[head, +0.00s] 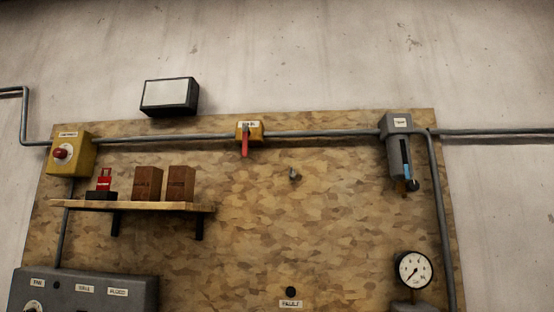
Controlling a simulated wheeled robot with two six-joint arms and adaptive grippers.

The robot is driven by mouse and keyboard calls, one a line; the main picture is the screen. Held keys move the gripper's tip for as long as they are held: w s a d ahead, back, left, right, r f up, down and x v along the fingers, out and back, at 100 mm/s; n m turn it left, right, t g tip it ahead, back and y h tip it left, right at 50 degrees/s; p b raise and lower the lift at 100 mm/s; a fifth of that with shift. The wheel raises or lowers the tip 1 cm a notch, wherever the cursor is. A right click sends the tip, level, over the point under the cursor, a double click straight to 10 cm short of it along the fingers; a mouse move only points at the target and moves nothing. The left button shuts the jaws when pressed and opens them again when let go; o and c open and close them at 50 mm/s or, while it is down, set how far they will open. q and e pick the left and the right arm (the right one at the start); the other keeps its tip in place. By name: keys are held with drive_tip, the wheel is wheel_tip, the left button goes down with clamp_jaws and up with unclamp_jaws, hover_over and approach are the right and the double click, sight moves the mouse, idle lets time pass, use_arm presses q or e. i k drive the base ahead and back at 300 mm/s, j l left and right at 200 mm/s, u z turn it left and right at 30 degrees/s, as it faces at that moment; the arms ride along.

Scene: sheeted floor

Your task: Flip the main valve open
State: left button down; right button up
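In the head view a yellow valve box (256,130) sits on the horizontal pipe near the top middle of the board. It has a small white label, too small to read with certainty. A red lever (245,145) hangs down from the box, roughly across the pipe's line. Neither of my grippers shows in the head view, and nothing touches the lever.
A chipboard panel (330,230) carries a grey pipe (320,134), a yellow box with a red button (72,153), a shelf (140,206) with several items, a grey unit (398,150), and a gauge (413,270). The board below the valve is mostly clear.

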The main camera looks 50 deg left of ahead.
sight(247, 132)
drive_tip(key=u, duration=1.95)
